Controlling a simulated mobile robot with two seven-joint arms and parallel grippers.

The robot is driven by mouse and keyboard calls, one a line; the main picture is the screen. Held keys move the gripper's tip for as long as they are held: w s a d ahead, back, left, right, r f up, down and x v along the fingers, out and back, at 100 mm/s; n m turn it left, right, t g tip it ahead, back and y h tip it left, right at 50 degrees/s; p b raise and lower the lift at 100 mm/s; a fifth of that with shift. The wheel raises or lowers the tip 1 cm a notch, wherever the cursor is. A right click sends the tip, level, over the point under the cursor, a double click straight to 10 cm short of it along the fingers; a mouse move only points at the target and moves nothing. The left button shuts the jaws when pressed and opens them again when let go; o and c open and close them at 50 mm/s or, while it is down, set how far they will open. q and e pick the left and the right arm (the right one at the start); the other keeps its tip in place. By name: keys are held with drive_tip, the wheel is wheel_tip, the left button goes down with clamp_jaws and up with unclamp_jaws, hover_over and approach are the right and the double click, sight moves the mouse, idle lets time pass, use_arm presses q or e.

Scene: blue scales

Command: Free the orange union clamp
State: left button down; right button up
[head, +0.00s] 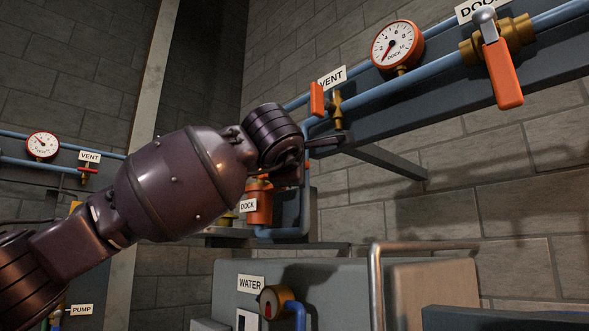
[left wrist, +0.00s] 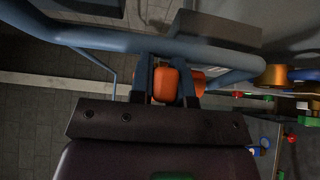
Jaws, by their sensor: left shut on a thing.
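In the left wrist view, an orange piece (left wrist: 165,86) that looks like part of the clamp sits between the two dark fingers of my left gripper (left wrist: 164,76). The gripper is shut on it. More orange shows just right of the fingers, and a thick blue pipe crosses in front of them. In the head view the fingers are mostly hidden behind my wrist. My right gripper is in neither view.
Above right, a DOCK gauge (head: 397,45), an orange-handled valve (head: 503,72) and a VENT valve (head: 336,106) sit on blue pipes. Below stands a grey WATER unit (head: 232,281) with a bent metal rail (head: 376,280). Another gauge (head: 42,146) hangs at the left.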

use_arm(q)
drive_tip(key=c, duration=1.2)
unclamp_jaws()
drive_tip(key=shift+o, duration=0.6)
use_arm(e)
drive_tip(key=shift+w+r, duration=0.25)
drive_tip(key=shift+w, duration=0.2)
use_arm(q)
drive_tip(key=s+a+b, duration=0.1)
drive_tip(key=s, duration=0.9)
drive_tip(key=shift+s+a+b, duration=0.15)
drive_tip(key=shift+s+b, duration=0.2)
drive_tip(key=shift+b, duration=0.05)
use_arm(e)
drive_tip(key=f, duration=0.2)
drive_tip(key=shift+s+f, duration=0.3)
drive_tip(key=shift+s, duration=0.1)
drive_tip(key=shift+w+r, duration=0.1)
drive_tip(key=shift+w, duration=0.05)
